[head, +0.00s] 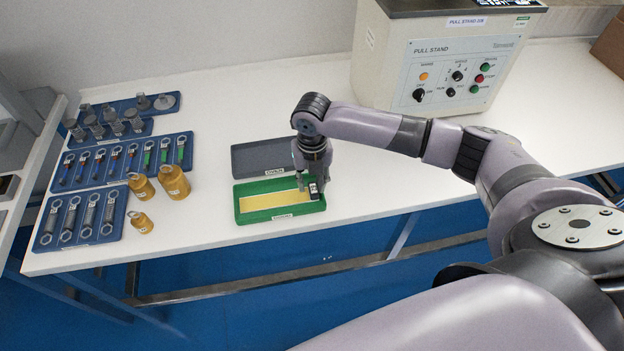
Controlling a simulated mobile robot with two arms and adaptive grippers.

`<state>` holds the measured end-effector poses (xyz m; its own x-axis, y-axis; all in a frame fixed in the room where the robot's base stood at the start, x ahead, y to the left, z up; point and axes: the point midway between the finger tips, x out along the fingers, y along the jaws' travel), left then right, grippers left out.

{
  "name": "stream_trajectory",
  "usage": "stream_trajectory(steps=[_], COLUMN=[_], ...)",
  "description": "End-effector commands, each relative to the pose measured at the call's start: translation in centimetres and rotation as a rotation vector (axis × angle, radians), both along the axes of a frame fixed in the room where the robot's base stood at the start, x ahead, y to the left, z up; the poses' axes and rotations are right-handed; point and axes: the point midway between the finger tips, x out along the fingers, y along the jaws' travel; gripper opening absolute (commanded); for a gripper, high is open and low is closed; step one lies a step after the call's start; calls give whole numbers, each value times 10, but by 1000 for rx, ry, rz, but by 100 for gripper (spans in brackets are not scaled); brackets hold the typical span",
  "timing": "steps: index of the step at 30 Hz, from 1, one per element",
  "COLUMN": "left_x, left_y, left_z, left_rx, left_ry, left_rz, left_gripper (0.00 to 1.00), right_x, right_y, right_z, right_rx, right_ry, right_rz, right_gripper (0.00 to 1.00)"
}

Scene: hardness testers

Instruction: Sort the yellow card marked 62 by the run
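A long flat yellow strip (268,202) lies inside the green tray (243,217) near the table's front edge. I cannot tell whether it is the card or the tray's lining, and I read no 62 on it. My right gripper (313,184) points down over the right end of the green tray. A small dark piece with a pale face (314,191) shows at its fingertips; whether the fingers grip it is not clear. A dark grey tray (258,157) with a white label sits just behind the green one. My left gripper is out of view.
Yellow weights (174,183) stand left of the trays. Blue racks (86,228) with several tools and metal pieces fill the table's left end. The pull stand (440,62) stands at the back right. White table (225,120) is clear behind the trays.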

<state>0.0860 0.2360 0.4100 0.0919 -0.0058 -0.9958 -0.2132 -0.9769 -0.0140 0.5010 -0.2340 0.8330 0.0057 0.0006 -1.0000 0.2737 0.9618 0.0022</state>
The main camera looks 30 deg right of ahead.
Motion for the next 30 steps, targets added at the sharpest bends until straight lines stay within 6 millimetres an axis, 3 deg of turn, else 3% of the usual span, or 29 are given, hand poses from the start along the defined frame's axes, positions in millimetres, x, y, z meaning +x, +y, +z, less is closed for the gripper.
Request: stream_trajectory(steps=[2,14,30], left_x=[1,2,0], left_y=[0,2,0], left_z=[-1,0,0], left_rx=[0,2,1], left_ry=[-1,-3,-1], left_rz=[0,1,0], left_gripper=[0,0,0], right_x=[-6,-3,-2], right_y=[-1,-1,-1], right_z=[-7,1,101], right_rx=[-6,-4,-4], right_ry=[17,11,8], right_rz=[0,-1,-1], right_gripper=[41,41,41])
